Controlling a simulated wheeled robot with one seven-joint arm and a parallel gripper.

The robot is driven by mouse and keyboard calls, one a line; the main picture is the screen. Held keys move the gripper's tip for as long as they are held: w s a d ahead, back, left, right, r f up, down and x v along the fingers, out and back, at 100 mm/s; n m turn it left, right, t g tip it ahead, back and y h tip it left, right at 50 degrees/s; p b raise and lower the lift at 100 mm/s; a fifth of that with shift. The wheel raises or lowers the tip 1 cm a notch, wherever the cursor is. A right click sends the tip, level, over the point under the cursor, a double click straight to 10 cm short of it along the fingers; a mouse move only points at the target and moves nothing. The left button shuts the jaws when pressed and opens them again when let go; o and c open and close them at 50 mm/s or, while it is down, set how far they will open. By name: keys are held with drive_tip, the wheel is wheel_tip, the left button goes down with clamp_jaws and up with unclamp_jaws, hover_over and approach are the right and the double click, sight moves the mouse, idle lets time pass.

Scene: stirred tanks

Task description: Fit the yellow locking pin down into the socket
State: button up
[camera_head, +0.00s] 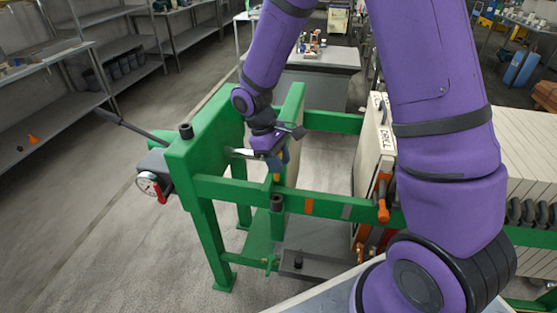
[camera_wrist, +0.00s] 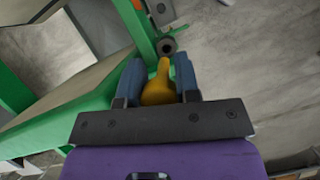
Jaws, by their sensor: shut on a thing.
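The yellow locking pin (camera_wrist: 158,88) is between the two blue fingers of my gripper (camera_wrist: 158,62), which is shut on it. In the head view a small part of the pin (camera_head: 277,178) shows below my gripper (camera_head: 276,162). A dark round socket (camera_head: 277,202) stands on the green rail just below the pin. In the wrist view the socket (camera_wrist: 167,46) shows as a dark ring just beyond the pin's narrow end. The pin appears apart from the socket, though the exact gap is hard to tell.
The green frame (camera_head: 212,145) carries a similar dark collar (camera_head: 186,131) and a gauge with a red handle (camera_head: 149,184). A pale plate (camera_head: 372,140) with an orange handle (camera_head: 383,197) stands to the right. Open floor shows at left (camera_head: 90,220).

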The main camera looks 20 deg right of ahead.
sight(278, 178)
drive_tip(key=shift+f, duration=2.9)
drive_tip(key=shift+f, duration=2.4)
drive_tip(key=shift+r, duration=0.1)
drive_tip(key=shift+r, duration=2.05)
drive_tip(key=shift+f, duration=0.4)
